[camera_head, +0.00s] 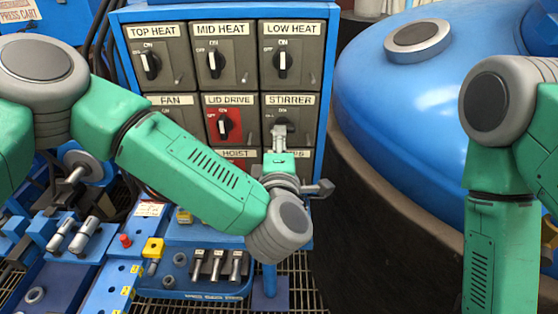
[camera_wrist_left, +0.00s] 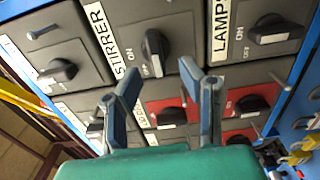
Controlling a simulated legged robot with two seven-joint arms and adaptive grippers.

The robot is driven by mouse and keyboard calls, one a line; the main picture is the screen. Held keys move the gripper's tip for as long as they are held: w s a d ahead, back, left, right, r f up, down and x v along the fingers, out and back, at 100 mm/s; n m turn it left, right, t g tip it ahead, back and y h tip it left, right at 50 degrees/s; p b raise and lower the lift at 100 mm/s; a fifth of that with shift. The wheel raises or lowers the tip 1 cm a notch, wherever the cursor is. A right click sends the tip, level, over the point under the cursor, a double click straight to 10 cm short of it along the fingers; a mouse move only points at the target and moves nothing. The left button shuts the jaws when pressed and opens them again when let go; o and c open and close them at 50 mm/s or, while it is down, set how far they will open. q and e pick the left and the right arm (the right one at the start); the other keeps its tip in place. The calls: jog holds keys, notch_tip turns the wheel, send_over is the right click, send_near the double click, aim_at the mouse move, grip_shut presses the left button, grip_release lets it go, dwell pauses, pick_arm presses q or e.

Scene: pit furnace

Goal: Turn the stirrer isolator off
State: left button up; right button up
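The stirrer isolator (camera_head: 290,101) is a grey switch box at the right of the panel's middle row; my left gripper hides most of its knob in the head view. In the left wrist view its black knob (camera_wrist_left: 154,53) shows clear. The knob lies crosswise to the low heat and lamps knobs, with its lower end by the small mark that seems to read OFF. My left gripper (camera_head: 280,131) faces this switch. In the left wrist view its fingers (camera_wrist_left: 164,95) are apart and empty, with the knob beyond the gap. My right gripper is outside the views.
The lamps switch (camera_wrist_left: 267,32) and red lid drive switch (camera_head: 223,125) adjoin the stirrer. The low heat switch (camera_head: 290,60) is above it. A large blue dome (camera_head: 430,90) stands right of the panel. A blue bench with tools (camera_head: 200,285) is below.

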pick_arm(q)
jog(key=s, duration=0.7)
jog(key=shift+s, duration=0.25)
jog(key=shift+f, duration=0.1)
